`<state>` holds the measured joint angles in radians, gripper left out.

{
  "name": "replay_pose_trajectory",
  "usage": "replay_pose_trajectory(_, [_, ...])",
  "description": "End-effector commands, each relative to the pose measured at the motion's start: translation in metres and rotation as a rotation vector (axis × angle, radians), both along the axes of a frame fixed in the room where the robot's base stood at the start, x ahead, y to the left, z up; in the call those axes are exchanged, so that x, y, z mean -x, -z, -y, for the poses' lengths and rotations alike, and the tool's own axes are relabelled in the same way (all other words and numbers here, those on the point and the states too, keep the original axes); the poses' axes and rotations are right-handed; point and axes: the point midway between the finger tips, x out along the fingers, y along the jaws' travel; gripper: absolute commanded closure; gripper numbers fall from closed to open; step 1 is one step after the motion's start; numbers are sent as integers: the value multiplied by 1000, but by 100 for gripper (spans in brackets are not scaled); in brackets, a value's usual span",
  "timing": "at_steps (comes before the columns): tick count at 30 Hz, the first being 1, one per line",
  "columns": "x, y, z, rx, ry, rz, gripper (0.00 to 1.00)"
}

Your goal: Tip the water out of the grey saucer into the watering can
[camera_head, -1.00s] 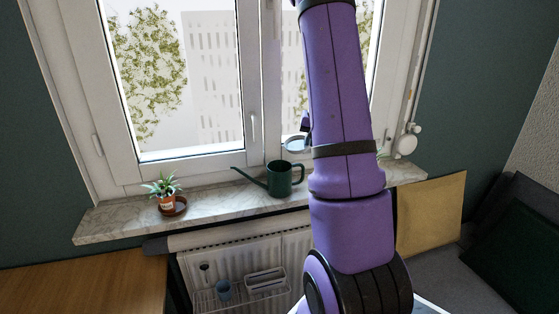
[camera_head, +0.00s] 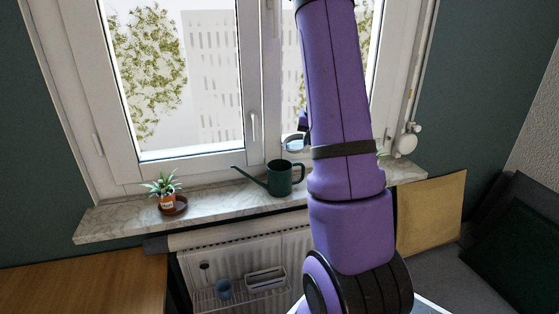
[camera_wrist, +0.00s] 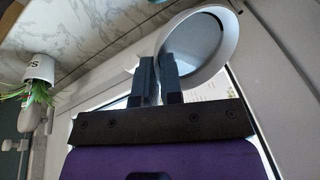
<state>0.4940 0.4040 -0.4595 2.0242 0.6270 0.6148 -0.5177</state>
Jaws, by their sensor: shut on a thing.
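The grey saucer (camera_head: 293,142) is in the air in front of the window, above the dark green watering can (camera_head: 280,178), which stands upright on the sill with its spout to the left. My gripper (camera_wrist: 158,66) is shut on the saucer's rim; the round saucer (camera_wrist: 205,42) fills the top middle of the wrist view. The saucer looks tilted and is apart from the can. In the head view my purple arm hides most of the gripper. I cannot make out the water in the saucer.
A small plant in a terracotta pot (camera_head: 167,201) stands on a brown saucer at the left of the marble sill (camera_head: 110,223). The wrist view shows a white pot with a plant (camera_wrist: 39,68). The window frame (camera_head: 253,80) is close behind the saucer.

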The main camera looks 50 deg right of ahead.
Motion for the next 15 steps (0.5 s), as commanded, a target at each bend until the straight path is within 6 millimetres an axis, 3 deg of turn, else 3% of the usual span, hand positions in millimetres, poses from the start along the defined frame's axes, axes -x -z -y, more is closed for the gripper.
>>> replay_pose_trajectory(15, [-1, -3, -5, 33, 1, -1, 100])
